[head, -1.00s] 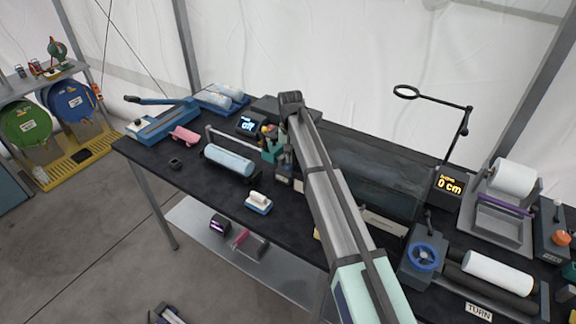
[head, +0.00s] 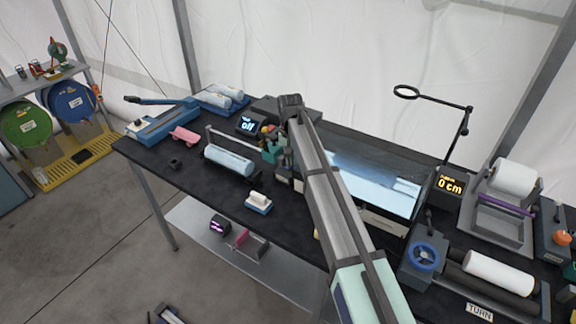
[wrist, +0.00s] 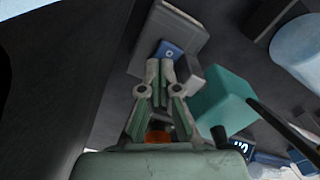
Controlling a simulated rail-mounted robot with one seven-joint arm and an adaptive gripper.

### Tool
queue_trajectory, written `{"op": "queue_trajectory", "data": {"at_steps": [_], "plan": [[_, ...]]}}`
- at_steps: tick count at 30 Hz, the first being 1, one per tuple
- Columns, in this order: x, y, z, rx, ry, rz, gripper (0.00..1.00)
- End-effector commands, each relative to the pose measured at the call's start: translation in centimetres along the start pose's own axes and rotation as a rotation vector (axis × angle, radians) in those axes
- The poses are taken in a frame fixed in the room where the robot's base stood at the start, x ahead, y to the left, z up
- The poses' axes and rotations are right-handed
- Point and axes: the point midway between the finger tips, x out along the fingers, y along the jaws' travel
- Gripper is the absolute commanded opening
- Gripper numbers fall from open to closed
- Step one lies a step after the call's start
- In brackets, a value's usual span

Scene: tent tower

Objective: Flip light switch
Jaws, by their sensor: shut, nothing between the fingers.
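In the wrist view, a small blue switch (wrist: 170,49) with a pale mark sits on a grey box (wrist: 178,32). My gripper (wrist: 160,69) is shut and empty, its fingertips right at the near edge of the switch; I cannot tell whether they touch it. In the head view, my gripper (head: 284,162) reaches down at the left end of a flat panel (head: 378,188), which glows pale blue-white. The switch is not clear in the head view, where my arm and gripper cover that spot.
A teal block (wrist: 219,100) stands close to the right of my fingers.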

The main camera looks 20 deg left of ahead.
Motion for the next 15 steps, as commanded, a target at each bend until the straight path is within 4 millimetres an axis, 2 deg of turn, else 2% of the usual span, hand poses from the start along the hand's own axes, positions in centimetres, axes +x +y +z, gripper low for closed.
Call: {"op": "queue_trajectory", "data": {"at_steps": [5,15], "plan": [[-0.2,0.1,-0.1,0.000,0.001,0.001,0.00],[-2.7,0.0,-0.1,0.000,0.001,0.000,0.00]]}}
